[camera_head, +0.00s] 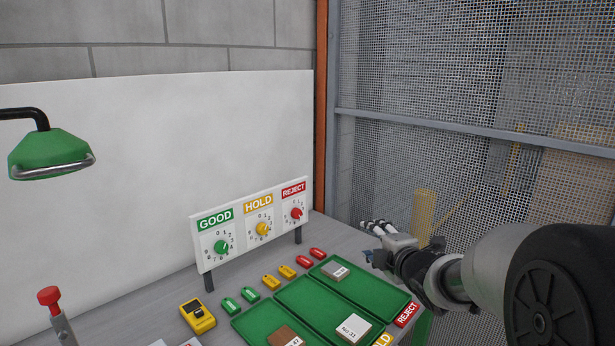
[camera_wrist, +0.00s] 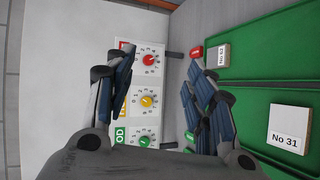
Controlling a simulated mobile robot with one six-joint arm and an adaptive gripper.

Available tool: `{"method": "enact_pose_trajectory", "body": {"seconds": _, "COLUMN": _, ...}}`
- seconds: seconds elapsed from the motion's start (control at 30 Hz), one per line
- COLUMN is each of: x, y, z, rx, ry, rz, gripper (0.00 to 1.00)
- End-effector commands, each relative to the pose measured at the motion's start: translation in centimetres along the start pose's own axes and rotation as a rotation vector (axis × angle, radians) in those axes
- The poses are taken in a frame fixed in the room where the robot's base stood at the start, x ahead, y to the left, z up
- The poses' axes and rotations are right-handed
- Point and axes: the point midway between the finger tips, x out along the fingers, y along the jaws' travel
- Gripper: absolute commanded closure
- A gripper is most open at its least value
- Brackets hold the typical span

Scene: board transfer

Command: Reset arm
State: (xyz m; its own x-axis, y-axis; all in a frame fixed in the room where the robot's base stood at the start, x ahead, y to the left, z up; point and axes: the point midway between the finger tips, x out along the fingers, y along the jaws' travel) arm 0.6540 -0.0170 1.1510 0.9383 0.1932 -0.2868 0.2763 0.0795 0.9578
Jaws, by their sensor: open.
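My gripper (camera_head: 378,243) is at the right in the head view, held above the far right end of the bench near the mesh fence. In the wrist view my gripper (camera_wrist: 163,100) shows its two fingers spread well apart with nothing between them. Beyond the gap is the dial panel (camera_head: 252,222) with GOOD, HOLD and REJECT dials; it also shows in the wrist view (camera_wrist: 152,103). The green tray (camera_head: 385,294) at the REJECT end holds a grey block. The middle green tray (camera_head: 300,296) holds a block marked No 31 (camera_head: 353,328).
A third tray with a brown block (camera_head: 284,335) is cut off at the bottom. Green, yellow and red tags (camera_head: 303,261) lie in a row behind the trays. A yellow device (camera_head: 197,316), a red-knobbed lever (camera_head: 48,295) and a green lamp (camera_head: 50,154) are at left. A mesh fence (camera_head: 470,90) stands behind my arm.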

Motion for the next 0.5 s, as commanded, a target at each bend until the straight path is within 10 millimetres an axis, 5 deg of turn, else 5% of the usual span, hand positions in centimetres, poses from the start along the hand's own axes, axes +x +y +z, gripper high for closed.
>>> {"method": "enact_pose_trajectory", "body": {"seconds": 0.1, "x": -5.6, "y": 0.7, "z": 0.9, "rx": 0.254, "ry": -0.156, "rz": -0.09, "gripper": 0.5}}
{"method": "enact_pose_trajectory", "body": {"seconds": 0.23, "x": -12.4, "y": -1.0, "z": 0.8, "rx": 0.569, "ry": -0.32, "rz": -0.185, "gripper": 0.5}}
{"method": "enact_pose_trajectory", "body": {"seconds": 0.5, "x": -27.4, "y": -8.8, "z": -4.1, "rx": 1.225, "ry": -0.616, "rz": -0.387, "gripper": 0.5}}
